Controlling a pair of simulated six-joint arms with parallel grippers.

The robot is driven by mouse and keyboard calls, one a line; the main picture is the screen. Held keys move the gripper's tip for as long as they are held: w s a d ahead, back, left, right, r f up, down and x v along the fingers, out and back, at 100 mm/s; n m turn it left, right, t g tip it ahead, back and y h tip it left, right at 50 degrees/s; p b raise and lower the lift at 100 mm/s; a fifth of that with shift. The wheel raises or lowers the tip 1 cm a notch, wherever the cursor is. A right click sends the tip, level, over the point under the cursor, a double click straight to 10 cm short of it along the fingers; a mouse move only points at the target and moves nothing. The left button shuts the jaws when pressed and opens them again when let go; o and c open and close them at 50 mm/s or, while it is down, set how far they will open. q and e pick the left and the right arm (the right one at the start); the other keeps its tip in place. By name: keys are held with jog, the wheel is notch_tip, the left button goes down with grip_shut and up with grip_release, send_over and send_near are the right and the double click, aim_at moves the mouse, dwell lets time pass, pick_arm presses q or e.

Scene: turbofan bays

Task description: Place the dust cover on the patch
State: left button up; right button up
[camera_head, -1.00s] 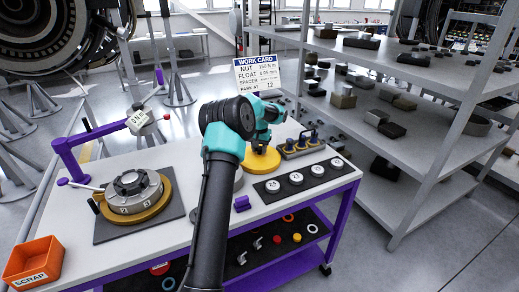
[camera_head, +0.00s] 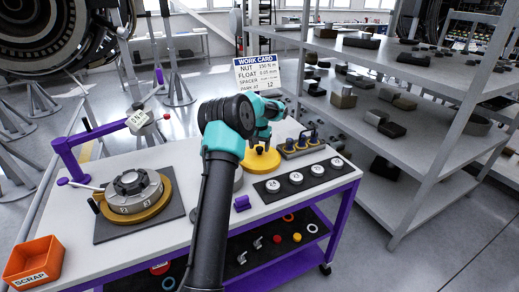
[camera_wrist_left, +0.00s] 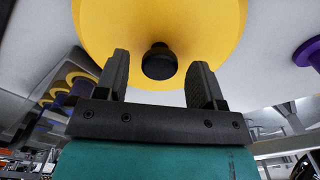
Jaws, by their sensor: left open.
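The yellow round dust cover (camera_head: 266,164) lies flat near the back of the white bench, with a black knob on top. In the left wrist view the cover (camera_wrist_left: 205,25) fills the top, and its knob (camera_wrist_left: 160,62) stands centred beyond the two fingers. My left gripper (camera_head: 263,141) is just above the cover; its fingers (camera_wrist_left: 158,85) are open, with clear gaps to the knob. My left arm hides part of the bench. I cannot tell which surface is the patch. My right gripper is not in view.
An orange scrap bin (camera_head: 34,262) is front left.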

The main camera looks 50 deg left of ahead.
aim_at(260, 148)
pick_arm(q)
notch_tip(260, 148, up, 11)
dwell(0.4)
jog(key=shift+f, duration=0.1)
dwell(0.4)
